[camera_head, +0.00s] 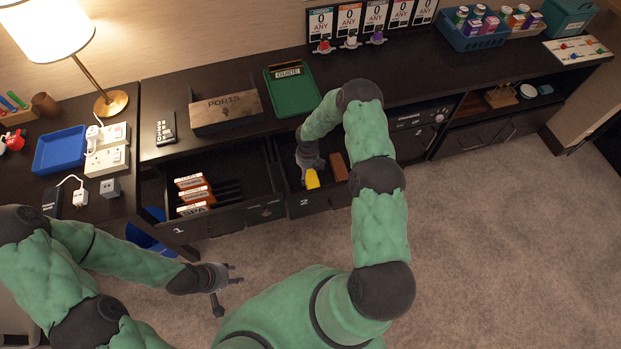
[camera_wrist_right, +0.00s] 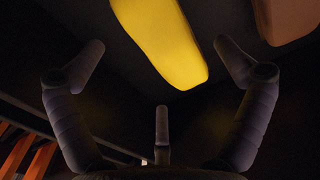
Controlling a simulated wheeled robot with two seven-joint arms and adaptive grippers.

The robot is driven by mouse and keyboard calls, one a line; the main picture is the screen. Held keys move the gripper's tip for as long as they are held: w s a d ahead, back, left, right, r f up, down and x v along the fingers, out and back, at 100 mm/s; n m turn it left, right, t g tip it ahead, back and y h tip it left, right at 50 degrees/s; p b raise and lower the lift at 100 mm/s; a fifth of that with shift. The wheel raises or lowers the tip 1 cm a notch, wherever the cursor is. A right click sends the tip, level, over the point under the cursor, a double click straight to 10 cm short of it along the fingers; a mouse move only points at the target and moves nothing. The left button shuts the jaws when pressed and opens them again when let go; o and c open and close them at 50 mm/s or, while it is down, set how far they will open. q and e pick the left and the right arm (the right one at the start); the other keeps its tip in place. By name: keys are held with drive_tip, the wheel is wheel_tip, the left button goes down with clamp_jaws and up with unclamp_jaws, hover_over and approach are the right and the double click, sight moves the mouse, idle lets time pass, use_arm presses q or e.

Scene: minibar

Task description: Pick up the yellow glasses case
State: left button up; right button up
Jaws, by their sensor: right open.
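The yellow glasses case (camera_head: 312,178) lies in the open drawer marked 2 (camera_head: 318,201). In the right wrist view the case (camera_wrist_right: 165,42) shows large at the top centre, between and beyond the fingers. My right gripper (camera_head: 310,166) reaches down into that drawer, just behind the case. In its wrist view the right gripper (camera_wrist_right: 163,75) is open, with a finger on each side and a third below, and nothing held. Contact with the case cannot be told. My left gripper (camera_head: 228,279) hangs over the carpet in front of the drawers, with its fingers apart and empty.
A brown case (camera_head: 338,166) lies right of the yellow one in the same drawer; it also shows in the wrist view (camera_wrist_right: 285,20). The open left drawer (camera_head: 205,190) holds several upright items. The wooden box (camera_head: 227,108) and green tray (camera_head: 292,92) stand on the counter behind.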

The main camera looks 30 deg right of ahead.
sight(308, 176)
wheel_tip(308, 176, down, 5)
drive_tip(key=shift+r+b, duration=0.2)
drive_tip(key=shift+b, duration=0.4)
drive_tip(key=shift+a, duration=0.1)
drive_tip(key=c, duration=1.2)
drive_tip(key=shift+o, duration=0.2)
